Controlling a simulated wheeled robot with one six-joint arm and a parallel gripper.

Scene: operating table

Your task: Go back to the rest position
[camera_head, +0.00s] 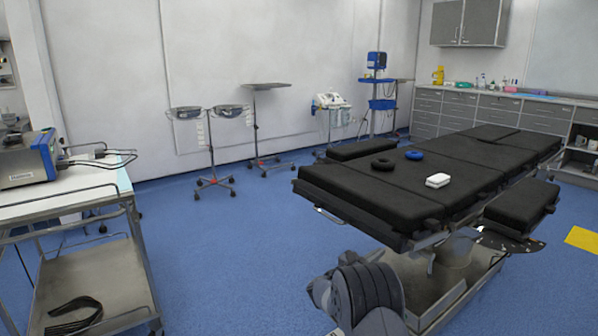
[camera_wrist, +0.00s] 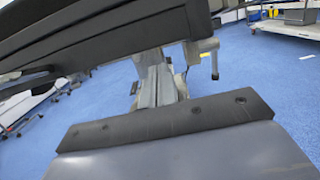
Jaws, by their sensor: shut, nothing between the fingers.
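In the wrist view my gripper (camera_wrist: 165,121) shows at the bottom as a dark bar with several screws on a grey body. It is shut with nothing in it. The underside of the black operating table (camera_wrist: 110,28) crosses the top of that view. In the head view the operating table (camera_head: 385,195) fills the right half. My folded grey arm shows low in front of it, and my gripper cannot be made out there. On the table lie a black ring (camera_head: 383,164), a blue ring (camera_head: 414,155) and a white block (camera_head: 438,180).
A metal trolley (camera_head: 95,275) with a device (camera_head: 28,160) on it stands at the left. Several wheeled stands (camera_head: 255,120) line the back wall. Cabinets (camera_head: 480,105) are at the back right. Blue floor (camera_head: 235,255) is clear between trolley and table.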

